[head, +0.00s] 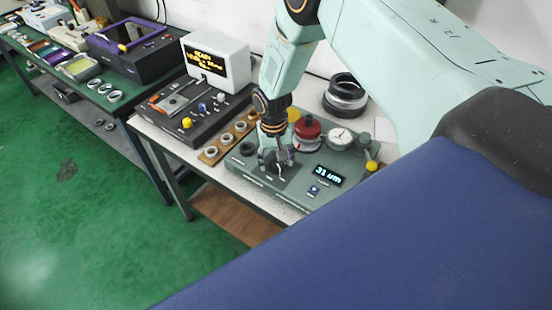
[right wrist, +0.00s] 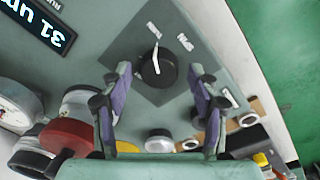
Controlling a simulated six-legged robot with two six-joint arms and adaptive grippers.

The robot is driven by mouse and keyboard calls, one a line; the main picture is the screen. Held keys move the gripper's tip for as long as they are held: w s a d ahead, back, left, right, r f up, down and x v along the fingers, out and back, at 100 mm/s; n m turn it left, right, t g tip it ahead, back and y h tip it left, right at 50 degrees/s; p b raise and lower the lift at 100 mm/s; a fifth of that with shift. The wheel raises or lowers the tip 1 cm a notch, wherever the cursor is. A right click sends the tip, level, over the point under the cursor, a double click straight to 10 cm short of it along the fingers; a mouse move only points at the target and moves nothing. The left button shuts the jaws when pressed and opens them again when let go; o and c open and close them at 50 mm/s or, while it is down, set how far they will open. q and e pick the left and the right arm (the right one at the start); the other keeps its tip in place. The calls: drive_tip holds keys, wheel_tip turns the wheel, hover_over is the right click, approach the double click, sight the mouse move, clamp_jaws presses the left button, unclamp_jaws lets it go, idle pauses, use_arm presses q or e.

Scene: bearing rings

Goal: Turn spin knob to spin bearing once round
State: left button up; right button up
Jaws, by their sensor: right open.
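A round black knob with a white pointer line (right wrist: 157,70) stands on a dark square plate on the grey-green tester (head: 238,178). My right gripper (right wrist: 163,95) is open, with one finger on each side of the knob in the right wrist view and nothing held. In the head view my right gripper (head: 277,160) is low over the dark plate and mostly hides the knob. A red cap (head: 307,128) over a silvery ring stands behind the gripper; I cannot tell whether that ring is the bearing. My left gripper is not in view.
A dial gauge (head: 341,137) and a display reading 31 um (head: 329,175) are on the tester. A yellow-knobbed lever (head: 371,166) is at its right end. A wooden strip with rings (head: 230,137) lies to the left. Black rings (head: 345,93) are stacked behind.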

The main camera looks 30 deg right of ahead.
sight(275, 163)
wheel_tip(275, 163, up, 12)
drive_tip(key=shift+a, duration=0.25)
idle(0.3)
idle(0.3)
drive_tip(key=s+a+f+n, duration=0.1)
drive_tip(key=s+a+f, duration=0.3)
drive_tip(key=s+f, duration=0.45)
drive_tip(key=s+a+f+n, duration=0.1)
drive_tip(key=s+a+f, duration=0.15)
drive_tip(key=s, duration=0.95)
drive_tip(key=s+a+f+n, duration=0.1)
drive_tip(key=s+f+n, duration=0.15)
drive_tip(key=s, duration=0.95)
wheel_tip(275, 163, down, 19)
drive_tip(key=b, duration=1.9)
drive_tip(key=shift+w+y, duration=0.15)
drive_tip(key=shift+y, duration=0.15)
